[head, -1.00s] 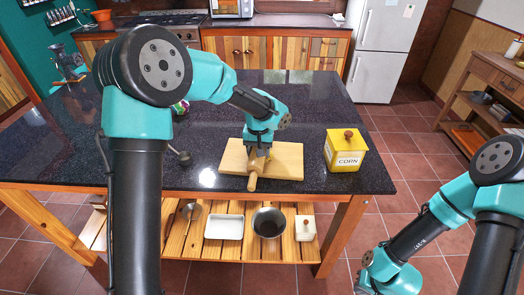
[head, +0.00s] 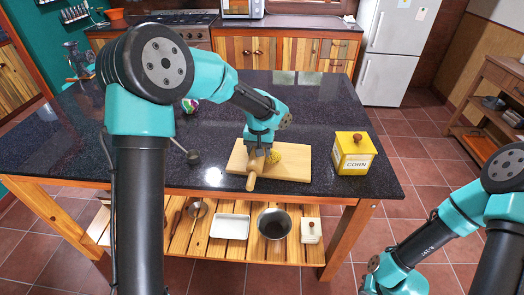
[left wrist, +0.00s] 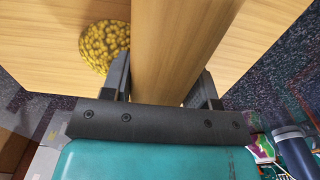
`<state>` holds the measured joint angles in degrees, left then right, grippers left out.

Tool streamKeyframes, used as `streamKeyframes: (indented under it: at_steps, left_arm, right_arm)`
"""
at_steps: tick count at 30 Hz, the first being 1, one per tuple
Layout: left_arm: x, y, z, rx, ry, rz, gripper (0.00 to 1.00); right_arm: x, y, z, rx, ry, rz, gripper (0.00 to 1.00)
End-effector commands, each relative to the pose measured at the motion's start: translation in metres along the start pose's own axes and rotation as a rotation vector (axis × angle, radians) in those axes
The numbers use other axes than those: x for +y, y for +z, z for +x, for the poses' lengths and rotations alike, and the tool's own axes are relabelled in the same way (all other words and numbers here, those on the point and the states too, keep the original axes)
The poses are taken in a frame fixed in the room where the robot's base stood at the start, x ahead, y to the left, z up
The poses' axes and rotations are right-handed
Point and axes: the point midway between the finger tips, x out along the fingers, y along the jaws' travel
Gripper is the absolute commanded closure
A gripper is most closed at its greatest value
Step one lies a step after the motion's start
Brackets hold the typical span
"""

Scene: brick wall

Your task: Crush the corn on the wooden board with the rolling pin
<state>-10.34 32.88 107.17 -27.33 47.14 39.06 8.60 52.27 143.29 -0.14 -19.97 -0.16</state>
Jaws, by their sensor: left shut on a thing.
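The wooden board (head: 293,172) lies flat near the front edge of the dark counter. A yellow round patch of corn (head: 275,157) is on the board, just right of my left gripper (head: 260,153). In the left wrist view the corn (left wrist: 104,46) is beside the rolling pin, and its kernels look bumpy. The wooden rolling pin (head: 252,179) shows as a handle below the gripper, pointing toward the counter's front edge. In the left wrist view my left gripper (left wrist: 162,88) is shut around the rolling pin (left wrist: 175,50). My right arm is at the lower right; its gripper is out of view.
A yellow corn box (head: 354,157) stands right of the board. A dark scoop (head: 193,156) lies to its left, with a colourful ball (head: 189,106) farther back. The lower shelf (head: 183,232) holds a white tray, a dark bowl and other items.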

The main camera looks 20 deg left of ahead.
Motion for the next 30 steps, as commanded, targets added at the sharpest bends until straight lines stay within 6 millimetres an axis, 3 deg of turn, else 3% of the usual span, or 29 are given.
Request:
streamKeyframes:
  at_steps: [30]
  left_arm:
    - [0.021,0.0,-0.001,0.002,0.001,0.0,0.73]
  right_arm:
    - [0.0,0.0,0.0,0.0,0.0,0.0,1.0]
